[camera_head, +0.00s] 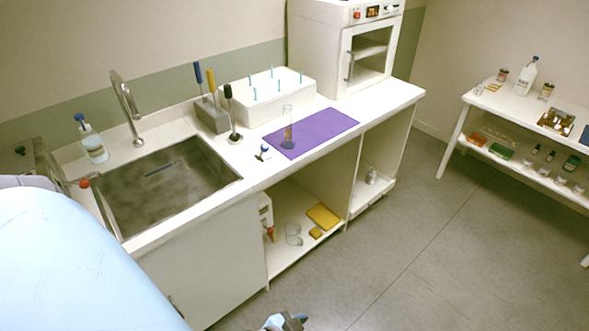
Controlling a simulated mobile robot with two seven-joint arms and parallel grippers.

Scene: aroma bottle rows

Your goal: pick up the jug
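A white jug-like container (526,77) with a narrow top stands upright near the back of the white side table (510,103) at the right. Small jars stand on either side of it, apart from it. A clear glass vessel (293,234) on the low shelf under the counter could also be a jug; its shape is too small to tell. A large pale blue link of my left arm fills the lower left corner. Neither gripper's fingertips show. A small blue and dark piece at the bottom edge is cut off, and I cannot tell what it is.
The counter holds a sink (165,190), a soap bottle (92,139), a white rack (268,99), a purple mat (330,128) with a glass cylinder (288,131), and a white oven (345,45). Open grey floor (440,240) lies between counter and side table.

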